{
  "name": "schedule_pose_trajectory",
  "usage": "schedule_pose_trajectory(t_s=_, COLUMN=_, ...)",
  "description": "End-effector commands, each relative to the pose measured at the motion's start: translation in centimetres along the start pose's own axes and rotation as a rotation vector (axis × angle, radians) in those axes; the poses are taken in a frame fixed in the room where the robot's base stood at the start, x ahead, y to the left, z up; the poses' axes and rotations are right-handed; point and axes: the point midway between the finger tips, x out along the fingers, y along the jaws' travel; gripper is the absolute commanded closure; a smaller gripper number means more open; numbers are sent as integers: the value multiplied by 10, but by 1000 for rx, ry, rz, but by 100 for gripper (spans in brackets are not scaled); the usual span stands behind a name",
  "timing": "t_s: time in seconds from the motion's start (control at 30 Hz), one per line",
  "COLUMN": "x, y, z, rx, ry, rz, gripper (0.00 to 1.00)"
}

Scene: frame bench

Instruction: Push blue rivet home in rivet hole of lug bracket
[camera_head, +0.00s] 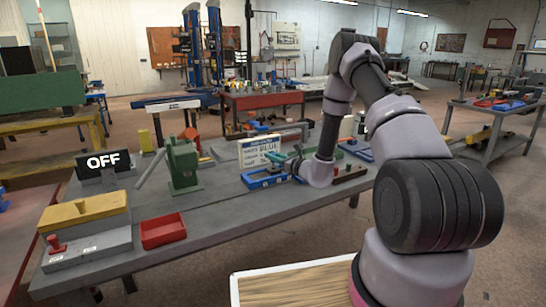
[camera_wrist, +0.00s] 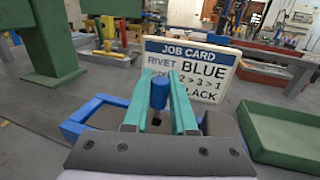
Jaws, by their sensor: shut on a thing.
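My gripper (camera_wrist: 161,78) has teal fingers that stand on both sides of the blue rivet (camera_wrist: 159,93) in the wrist view. It is shut on the rivet, which looks upright with a dark lower end. In the head view my gripper (camera_head: 280,158) is over the bench beside the job card, and the rivet is too small to make out there. A blue-edged tray or fixture (camera_wrist: 76,122) lies below and behind the fingers; it also shows in the head view (camera_head: 258,182). I cannot make out the lug bracket or its rivet hole.
A job card (camera_wrist: 206,62) reading "RIVET BLUE" stands just behind the fingers. A green tray (camera_wrist: 282,138) is at the right, and a green press (camera_head: 183,165) stands left on the bench. A red tray (camera_head: 163,230) and an "OFF" sign (camera_head: 103,161) are farther left.

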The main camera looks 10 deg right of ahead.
Motion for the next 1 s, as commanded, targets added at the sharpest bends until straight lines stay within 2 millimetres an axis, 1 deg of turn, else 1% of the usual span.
schedule_pose_trajectory(t_s=1.0, x=0, y=0, z=-25, rx=0, ry=-1, rz=-1, gripper=100)
